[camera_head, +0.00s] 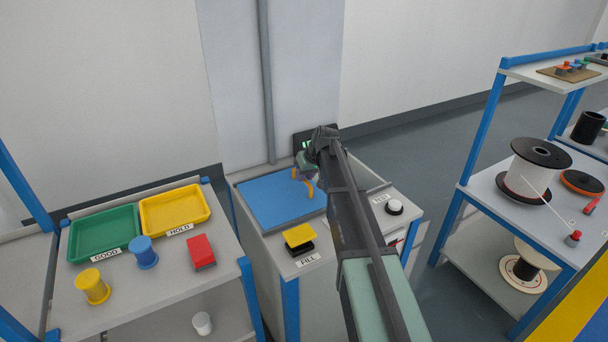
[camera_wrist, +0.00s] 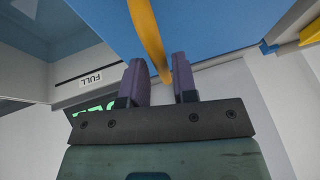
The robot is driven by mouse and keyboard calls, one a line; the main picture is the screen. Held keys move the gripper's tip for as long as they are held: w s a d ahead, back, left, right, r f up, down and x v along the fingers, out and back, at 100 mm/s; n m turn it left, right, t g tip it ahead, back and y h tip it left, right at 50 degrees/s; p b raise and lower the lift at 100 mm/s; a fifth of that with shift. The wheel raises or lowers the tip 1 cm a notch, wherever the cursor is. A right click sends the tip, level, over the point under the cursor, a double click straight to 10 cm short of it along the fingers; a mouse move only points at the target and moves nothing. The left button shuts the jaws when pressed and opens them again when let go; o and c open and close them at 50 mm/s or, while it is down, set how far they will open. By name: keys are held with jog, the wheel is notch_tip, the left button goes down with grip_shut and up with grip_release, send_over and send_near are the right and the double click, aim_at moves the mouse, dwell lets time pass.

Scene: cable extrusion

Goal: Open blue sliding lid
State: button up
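The blue sliding lid (camera_head: 275,203) lies flat on top of the grey cabinet in the head view, covering its left part. It also fills the top of the wrist view (camera_wrist: 220,25). Its yellow arched handle (camera_head: 303,184) is at the lid's right back part, beside my gripper. In the wrist view the yellow handle (camera_wrist: 147,30) comes down to the space between my gripper's two fingers (camera_wrist: 160,80). The fingers stand apart, with a visible gap beside the handle. The handle's lower end is partly hidden behind the right finger, so contact is unclear.
A yellow-topped FILL block (camera_head: 299,236) and a white TEST button (camera_head: 394,206) sit on the cabinet's front. A dark display (camera_head: 301,141) stands behind. A left table holds green (camera_head: 104,233) and yellow (camera_head: 174,208) trays. A right shelf holds spools (camera_head: 535,170).

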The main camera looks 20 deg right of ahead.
jog(key=shift+o, duration=1)
jog(key=p+v, duration=0.9)
jog(key=v, duration=0.1)
jog(key=shift+s+r+p, duration=0.15)
jog(key=shift+r+p, duration=0.2)
jog(key=shift+p, duration=0.05)
jog(key=shift+d, duration=0.1)
jog(key=s+a+g+h, duration=0.1)
jog(key=s+a, duration=0.4)
jog(key=s, duration=0.5)
jog(key=s+a+f+m+g+h, duration=0.1)
jog(key=s+a, duration=0.4)
jog(key=s, duration=0.5)
jog(key=s+a+g, duration=0.2)
jog(key=s+a, duration=0.3)
jog(key=s, duration=0.4)
jog(key=shift+s+a+f+h, duration=0.2)
jog(key=shift+s+f+h, duration=0.1)
jog(key=shift+s+h, duration=0.1)
